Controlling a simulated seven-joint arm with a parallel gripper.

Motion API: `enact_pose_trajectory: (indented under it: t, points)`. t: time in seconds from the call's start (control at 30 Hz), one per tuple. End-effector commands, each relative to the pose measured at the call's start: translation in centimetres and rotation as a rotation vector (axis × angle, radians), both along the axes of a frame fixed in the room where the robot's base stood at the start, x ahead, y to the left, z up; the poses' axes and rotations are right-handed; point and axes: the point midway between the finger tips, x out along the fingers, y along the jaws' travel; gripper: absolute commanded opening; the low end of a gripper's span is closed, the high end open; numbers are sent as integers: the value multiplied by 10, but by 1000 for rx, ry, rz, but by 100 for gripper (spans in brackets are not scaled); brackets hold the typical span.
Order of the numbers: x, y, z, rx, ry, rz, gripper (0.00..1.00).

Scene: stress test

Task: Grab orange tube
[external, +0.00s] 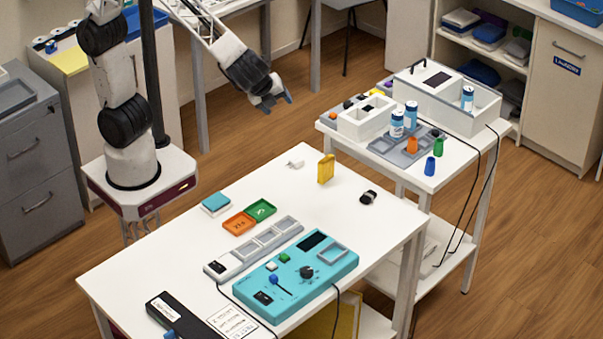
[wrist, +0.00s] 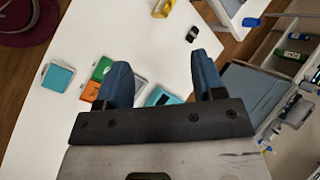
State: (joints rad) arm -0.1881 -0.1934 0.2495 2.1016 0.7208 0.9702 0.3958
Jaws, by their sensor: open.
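The orange tube (external: 412,146) stands upright on the grey tray (external: 384,149) on the smaller white table at the right of the external view. A green tube (external: 438,147) is to its right and a blue tube (external: 429,166) is in front of it. I cannot make out the orange tube in the wrist view. My gripper (external: 273,98) is in the air, well to the left of the tube and beyond the near table. In the wrist view my gripper (wrist: 165,72) has its two blue fingers wide apart with nothing between them.
White-and-blue bottles (external: 397,124) and a white block with holes (external: 366,118) stand close behind the tubes. A large white box (external: 440,97) is at the back. The near table holds a teal panel (external: 330,278) and a yellow upright piece (external: 326,168). A gap separates the tables.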

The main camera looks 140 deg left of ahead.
Motion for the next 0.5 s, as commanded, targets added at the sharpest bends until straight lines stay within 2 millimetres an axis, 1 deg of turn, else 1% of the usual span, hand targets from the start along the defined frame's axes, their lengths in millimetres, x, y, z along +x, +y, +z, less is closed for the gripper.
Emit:
enact_pose_trajectory:
  t: [0.03,0.1,0.27,0.5]
  points:
    - [12,12,-5,25,26,-19,62]
    - [27,28,-10,58,61,-50,62]
    - [60,65,-22,138,145,-123,62]
    - [107,121,-48,247,278,-233,62]
